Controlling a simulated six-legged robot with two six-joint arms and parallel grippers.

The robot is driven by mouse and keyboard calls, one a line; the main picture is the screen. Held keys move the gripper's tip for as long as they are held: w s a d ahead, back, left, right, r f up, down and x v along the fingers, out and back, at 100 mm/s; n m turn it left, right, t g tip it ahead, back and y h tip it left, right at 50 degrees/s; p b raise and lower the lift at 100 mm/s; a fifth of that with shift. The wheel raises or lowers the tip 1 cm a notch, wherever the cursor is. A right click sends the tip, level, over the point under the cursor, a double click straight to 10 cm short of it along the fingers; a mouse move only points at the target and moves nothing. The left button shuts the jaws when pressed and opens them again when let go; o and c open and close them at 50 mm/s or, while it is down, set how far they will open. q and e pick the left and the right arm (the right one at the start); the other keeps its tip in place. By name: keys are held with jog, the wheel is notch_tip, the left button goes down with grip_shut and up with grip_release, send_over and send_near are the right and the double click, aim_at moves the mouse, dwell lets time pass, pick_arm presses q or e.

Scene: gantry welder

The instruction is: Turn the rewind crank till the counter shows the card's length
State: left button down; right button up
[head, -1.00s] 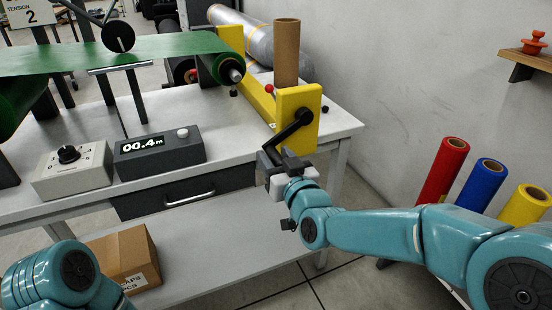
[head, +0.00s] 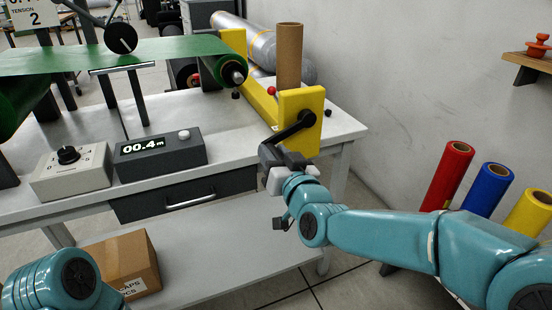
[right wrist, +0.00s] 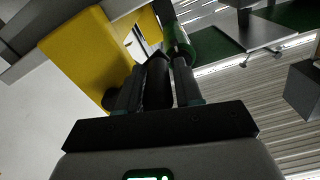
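The rewind crank (head: 292,130) is a black arm on the yellow end plate (head: 302,104) of the rewind stand; it slants down and left from its hub. My right gripper (head: 276,158) is at its lower end. In the right wrist view, the dark crank handle (right wrist: 157,82) lies between the two fingers of my right gripper (right wrist: 157,90), which look closed on it. The counter (head: 160,152) is a dark box reading 00.4 m, with a pale knob on top. No card giving a length is readable. My left gripper is out of view.
A cardboard core (head: 289,55) stands behind the end plate. Green web (head: 150,52) runs over a roller. A beige knob box (head: 72,172) sits beside the counter. The drawer handle (head: 190,200) is below the bench top. Red, blue and yellow rolls stand at right.

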jog(key=shift+o, duration=0.9)
jog(key=v, duration=1.6)
jog(key=shift+s+p, duration=0.2)
jog(key=shift+p, duration=0.2)
